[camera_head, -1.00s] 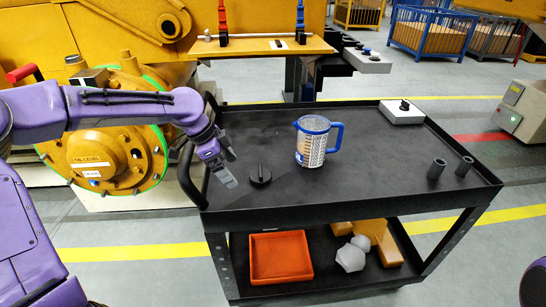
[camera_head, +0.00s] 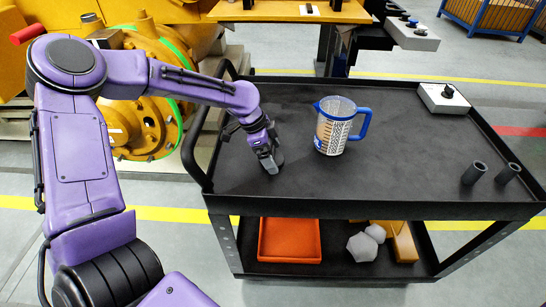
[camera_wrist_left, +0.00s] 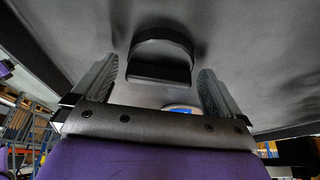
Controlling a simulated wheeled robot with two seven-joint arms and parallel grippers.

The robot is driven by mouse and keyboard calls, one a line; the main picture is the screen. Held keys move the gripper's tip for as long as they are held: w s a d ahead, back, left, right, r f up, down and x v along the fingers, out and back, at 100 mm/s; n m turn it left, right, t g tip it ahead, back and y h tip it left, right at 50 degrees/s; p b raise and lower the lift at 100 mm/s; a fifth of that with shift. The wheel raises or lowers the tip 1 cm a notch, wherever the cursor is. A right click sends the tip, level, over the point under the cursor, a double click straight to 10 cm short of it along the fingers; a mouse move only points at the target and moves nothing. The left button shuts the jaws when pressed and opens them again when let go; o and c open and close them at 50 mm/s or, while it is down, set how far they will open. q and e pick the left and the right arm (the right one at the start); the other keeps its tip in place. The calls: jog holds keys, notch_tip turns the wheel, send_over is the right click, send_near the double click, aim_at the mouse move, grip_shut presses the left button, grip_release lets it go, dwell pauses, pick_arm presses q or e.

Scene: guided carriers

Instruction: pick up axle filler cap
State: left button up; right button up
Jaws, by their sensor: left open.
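The axle filler cap (camera_wrist_left: 160,52) is a black round cap with a raised straight grip, lying on the dark top of the cart (camera_head: 400,180). In the head view, the cap (camera_head: 279,157) is mostly hidden behind my left gripper (camera_head: 268,164), which points down over it near the cart's left end. In the left wrist view, the two grey ridged fingers stand open on either side of the cap's grip, with a visible gap on each side. I cannot tell how far the fingertips are above the cart top. My right gripper is out of view.
A blue-handled measuring jug (camera_head: 333,128) stands just right of my left gripper. Two dark tubes (camera_head: 474,173) and a grey box with a black knob (camera_head: 444,97) are farther right. An orange tray (camera_head: 290,240) is on the lower shelf. The cart has a raised rim.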

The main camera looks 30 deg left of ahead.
pick_arm(q)
jog(key=shift+d+f, duration=0.1)
jog(key=shift+f, duration=0.15)
jog(key=c, duration=1)
jog(key=shift+r, duration=0.15)
jog(key=shift+c, duration=0.2)
